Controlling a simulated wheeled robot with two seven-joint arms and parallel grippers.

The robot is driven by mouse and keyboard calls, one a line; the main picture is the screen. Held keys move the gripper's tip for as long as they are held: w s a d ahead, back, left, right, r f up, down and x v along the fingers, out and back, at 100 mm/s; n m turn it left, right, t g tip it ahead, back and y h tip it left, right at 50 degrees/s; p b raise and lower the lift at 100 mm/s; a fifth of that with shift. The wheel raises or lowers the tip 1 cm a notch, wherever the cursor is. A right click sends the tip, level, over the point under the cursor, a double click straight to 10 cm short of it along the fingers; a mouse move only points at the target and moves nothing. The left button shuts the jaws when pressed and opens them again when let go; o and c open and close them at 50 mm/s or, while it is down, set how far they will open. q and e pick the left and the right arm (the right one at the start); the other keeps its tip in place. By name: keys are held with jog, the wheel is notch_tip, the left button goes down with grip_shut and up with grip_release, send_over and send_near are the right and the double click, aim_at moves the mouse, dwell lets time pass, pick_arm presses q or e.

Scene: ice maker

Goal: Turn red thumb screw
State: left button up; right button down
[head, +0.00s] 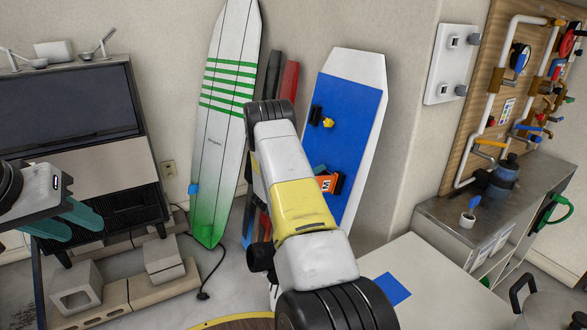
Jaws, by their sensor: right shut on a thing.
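My left gripper (88,230) is at the far left, in front of the lower part of a dark machine (70,100). Its two teal fingers are apart, and I see nothing between them. The machine has a dark upper panel, a pale band and a black slatted lower part. I cannot make out a red thumb screw in this view. My right arm rises through the middle of the picture and bends away at its top. My right gripper is not visible; the arm hides what is behind it.
Metal scoops (98,44) lie on top of the machine. Concrete blocks (165,258) stand on the floor before it. A green-white surfboard (228,90) and a blue-white board (350,110) lean on the wall. A pale table (440,290) and a pegboard (478,110) are at right.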

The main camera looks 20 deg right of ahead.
jog(key=shift+f, duration=0.1)
jog(key=shift+w+r+n+g+y, duration=0.15)
jog(key=shift+n+g+y, duration=1)
jog(key=shift+n, duration=4)
jog(key=shift+w+r+n+g+y, duration=0.1)
jog(key=shift+n+g+y, duration=0.2)
jog(key=shift+n+g, duration=3.3)
jog(key=shift+w+r+n+t+y, duration=0.15)
jog(key=shift+n+y, duration=0.6)
jog(key=shift+n, duration=6)
jog(key=shift+f, duration=0.1)
